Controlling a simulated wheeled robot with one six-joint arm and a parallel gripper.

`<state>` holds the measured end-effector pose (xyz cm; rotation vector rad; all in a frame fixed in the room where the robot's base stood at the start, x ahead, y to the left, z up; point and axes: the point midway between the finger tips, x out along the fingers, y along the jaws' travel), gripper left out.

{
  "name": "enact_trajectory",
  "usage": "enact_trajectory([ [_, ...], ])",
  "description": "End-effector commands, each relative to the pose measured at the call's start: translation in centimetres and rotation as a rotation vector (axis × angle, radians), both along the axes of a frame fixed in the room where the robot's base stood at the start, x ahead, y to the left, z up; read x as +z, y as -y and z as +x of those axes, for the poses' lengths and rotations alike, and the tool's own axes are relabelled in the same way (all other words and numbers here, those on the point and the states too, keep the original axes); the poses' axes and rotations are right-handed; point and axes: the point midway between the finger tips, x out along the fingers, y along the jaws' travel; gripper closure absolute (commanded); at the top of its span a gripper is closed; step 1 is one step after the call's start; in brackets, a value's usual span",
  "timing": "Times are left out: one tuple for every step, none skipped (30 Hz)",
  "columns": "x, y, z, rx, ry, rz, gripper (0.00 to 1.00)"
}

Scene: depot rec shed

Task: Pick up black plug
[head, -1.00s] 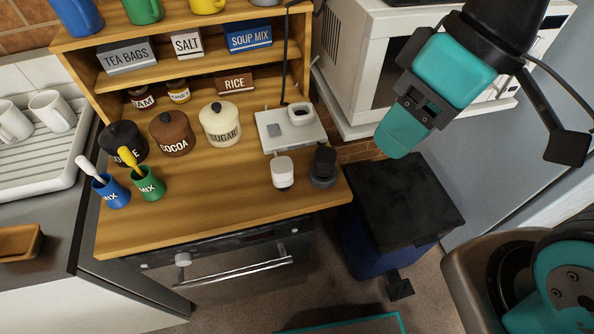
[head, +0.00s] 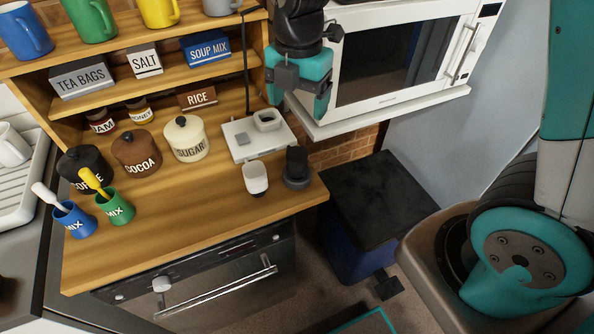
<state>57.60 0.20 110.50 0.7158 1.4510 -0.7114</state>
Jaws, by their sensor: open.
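The black plug (head: 297,168) stands upright on the right end of the wooden counter, close to its right edge. A white plug (head: 255,178) stands just left of it, with a small gap between them.
A white socket plate (head: 240,141) lies behind the plugs. The sugar (head: 185,139), cocoa (head: 137,152) and coffee (head: 84,170) jars stand left. The microwave (head: 400,60) is behind on the right. A black-lidded bin (head: 370,200) stands below, right of the counter.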

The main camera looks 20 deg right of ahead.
Motion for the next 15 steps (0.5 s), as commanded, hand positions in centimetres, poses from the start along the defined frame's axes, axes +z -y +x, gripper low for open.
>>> enact_trajectory([
  [-0.6,0.0,0.1,0.013,-0.006,-0.004,0.21],
  [-1.0,0.0,0.1,0.018,-0.005,-0.005,0.21],
  [-1.7,0.1,0.1,0.020,-0.008,-0.006,0.21],
  [-2.3,0.1,0.0,0.020,-0.007,-0.006,0.21],
  [-2.9,0.1,0.0,0.020,-0.008,-0.006,0.21],
  [-3.9,0.1,0.0,0.020,-0.009,-0.007,0.21],
  [-4.6,0.1,0.0,0.019,-0.010,-0.007,0.21],
  [-5.3,0.1,0.0,0.019,-0.009,-0.006,0.21],
  [-6.2,0.1,0.0,0.019,-0.009,-0.006,0.21],
  [-6.9,0.1,0.0,0.019,-0.008,-0.005,0.21],
  [-7.6,0.1,0.0,0.018,-0.008,-0.005,0.21],
  [-8.4,0.1,0.0,0.018,-0.008,-0.005,0.21],
  [-9.0,0.1,0.0,0.018,-0.008,-0.005,0.21],
  [-9.6,0.1,0.0,0.018,-0.008,-0.005,0.21],
  [-10.2,0.1,0.0,0.018,-0.006,-0.005,0.21],
])
